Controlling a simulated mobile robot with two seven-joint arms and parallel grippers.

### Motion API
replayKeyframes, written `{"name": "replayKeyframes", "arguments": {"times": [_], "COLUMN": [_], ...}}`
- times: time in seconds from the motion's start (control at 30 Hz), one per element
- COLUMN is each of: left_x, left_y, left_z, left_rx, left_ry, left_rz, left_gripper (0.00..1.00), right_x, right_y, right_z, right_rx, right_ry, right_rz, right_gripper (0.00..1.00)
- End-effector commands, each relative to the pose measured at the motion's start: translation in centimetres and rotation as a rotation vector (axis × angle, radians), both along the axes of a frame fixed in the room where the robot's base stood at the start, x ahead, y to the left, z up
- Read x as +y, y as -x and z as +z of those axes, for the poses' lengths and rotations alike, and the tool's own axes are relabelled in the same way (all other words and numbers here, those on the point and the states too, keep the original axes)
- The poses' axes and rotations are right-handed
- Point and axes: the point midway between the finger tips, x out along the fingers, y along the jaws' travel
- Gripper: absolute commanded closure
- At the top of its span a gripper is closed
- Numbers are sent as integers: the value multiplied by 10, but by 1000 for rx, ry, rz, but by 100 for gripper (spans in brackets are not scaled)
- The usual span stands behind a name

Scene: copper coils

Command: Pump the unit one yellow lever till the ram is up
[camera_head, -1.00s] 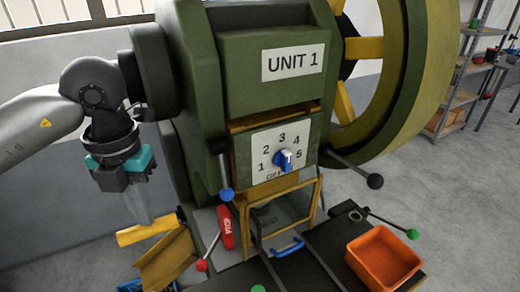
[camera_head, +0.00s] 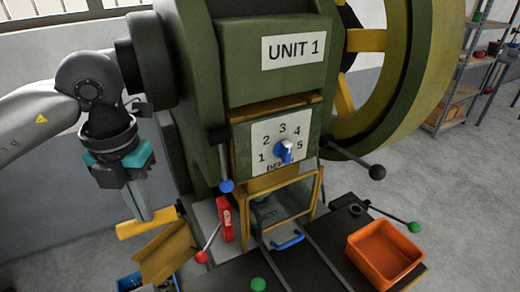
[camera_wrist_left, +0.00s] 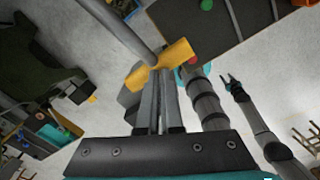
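The yellow lever (camera_head: 148,222) is a short thick bar low on the left side of the green press marked UNIT 1 (camera_head: 270,65). It also shows at the fingertips in the left wrist view (camera_wrist_left: 172,66). My left gripper (camera_head: 146,214) points down onto it, its fingers close together with a thin gap, and appears shut on the lever. My right gripper (camera_wrist_left: 231,80) shows small in the left wrist view, its fingers apart and empty. The ram cannot be made out clearly behind the yellow-framed guard (camera_head: 290,212).
A yellow chute (camera_head: 166,252) lies just below the lever. Levers with blue (camera_head: 226,186), red (camera_head: 202,257), black (camera_head: 377,172) and green knobs (camera_head: 414,227) stick out around the press. An orange bin (camera_head: 384,252) stands on the dark table at right.

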Motion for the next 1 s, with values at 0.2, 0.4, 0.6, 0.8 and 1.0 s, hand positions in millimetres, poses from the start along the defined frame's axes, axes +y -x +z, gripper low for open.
{"name": "replayKeyframes", "arguments": {"times": [0.2,0.4,0.6,0.8,1.0], "left_x": [0,5,10,11,11], "left_y": [2,-6,-13,-15,-15], "left_z": [-10,-33,-55,-57,-58], "left_rx": [16,17,19,21,21], "left_ry": [-1,-1,0,-2,-2], "left_rz": [-5,-4,-5,-7,-7], "left_gripper": [100,100,100,100,100], "right_x": [0,0,0,0,0], "right_y": [0,0,0,0,0], "right_z": [-7,-29,-47,-48,-50], "right_rx": [0,0,0,0,0], "right_ry": [0,0,0,0,0], "right_rz": [0,0,0,0,0], "right_gripper": [50,50,50,50,50]}}
